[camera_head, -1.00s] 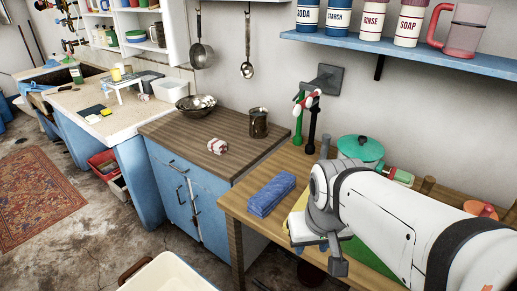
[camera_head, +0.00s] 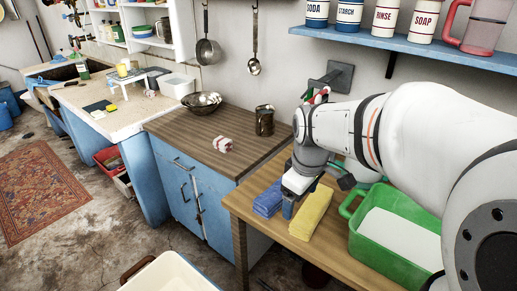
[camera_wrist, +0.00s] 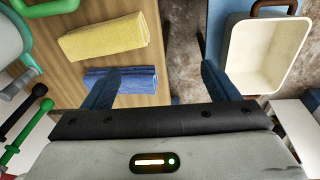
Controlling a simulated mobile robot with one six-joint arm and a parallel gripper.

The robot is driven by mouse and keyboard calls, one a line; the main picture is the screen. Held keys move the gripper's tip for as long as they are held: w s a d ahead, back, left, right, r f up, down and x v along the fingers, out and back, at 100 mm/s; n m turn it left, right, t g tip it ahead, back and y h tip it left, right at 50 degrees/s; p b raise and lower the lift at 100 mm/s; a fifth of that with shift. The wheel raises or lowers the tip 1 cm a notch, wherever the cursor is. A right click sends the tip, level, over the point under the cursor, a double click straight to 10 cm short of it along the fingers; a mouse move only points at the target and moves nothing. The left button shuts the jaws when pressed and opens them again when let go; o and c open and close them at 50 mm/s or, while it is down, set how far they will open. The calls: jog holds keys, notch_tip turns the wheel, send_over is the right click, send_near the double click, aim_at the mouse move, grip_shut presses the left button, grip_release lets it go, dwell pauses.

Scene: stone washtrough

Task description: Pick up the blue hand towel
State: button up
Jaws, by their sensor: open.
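The blue hand towel (camera_head: 268,200) lies folded on the wooden table, left of a folded yellow towel (camera_head: 311,213). In the wrist view the blue towel (camera_wrist: 140,79) is partly hidden behind one finger, and the yellow towel (camera_wrist: 104,37) lies above it. My gripper (camera_head: 288,207) is close beside and over the blue towel in the head view, partly hidden by its own wrist. In the wrist view my gripper (camera_wrist: 160,75) has its two fingers wide apart with nothing between them. One finger overlaps the towel; the other is past the table edge.
A green tub (camera_head: 400,228) stands right of the yellow towel.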

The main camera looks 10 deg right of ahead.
jog(key=shift+o, duration=0.5)
jog(key=w+f+n+g+b, duration=0.1)
jog(key=w+f+n, duration=0.3)
jog(key=w+n, duration=0.4)
jog(key=w, duration=0.3)
jog(key=shift+w+n, duration=0.3)
jog(key=n+b, duration=0.1)
jog(key=n, duration=0.8)
send_over(279, 192)
jog(key=w, duration=0.2)
jog(key=shift+g, duration=0.4)
jog(key=f, duration=0.7)
jog(key=shift+w+d+f, duration=0.1)
jog(key=shift+d+f, duration=0.25)
jog(key=shift+d, duration=0.05)
jog(key=shift+w+f, duration=0.1)
jog(key=shift+f, duration=0.2)
jog(key=f, duration=0.7)
jog(key=shift+a+f, duration=0.2)
jog(key=shift+f, duration=0.05)
jog(key=shift+c, duration=0.4)
jog(key=c, duration=1.1)
jog(key=shift+r, duration=0.1)
